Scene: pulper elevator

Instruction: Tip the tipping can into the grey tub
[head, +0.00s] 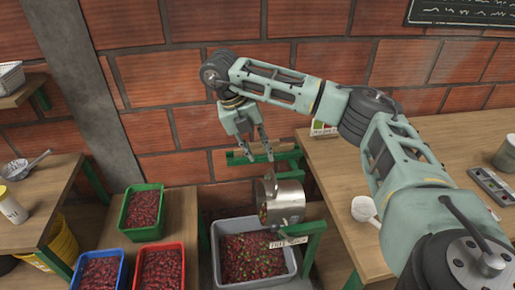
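The tipping can (289,203) is a shiny metal vessel on a green frame at the middle of the head view. It lies tilted, with its mouth facing left and reddish contents showing inside. The grey tub (217,277) stands below it and holds red and green coffee cherries. My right gripper (258,158) points down above and slightly left of the can, apart from it. Its two fingers are spread with nothing between them. My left gripper is out of view.
Green (128,215), blue (76,266) and red (140,255) crates of red cherries stand left of the tub. A wooden table (335,180) with a white scoop (363,208) is at the right. A left bench (45,200) carries a strainer. A brick wall closes the back.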

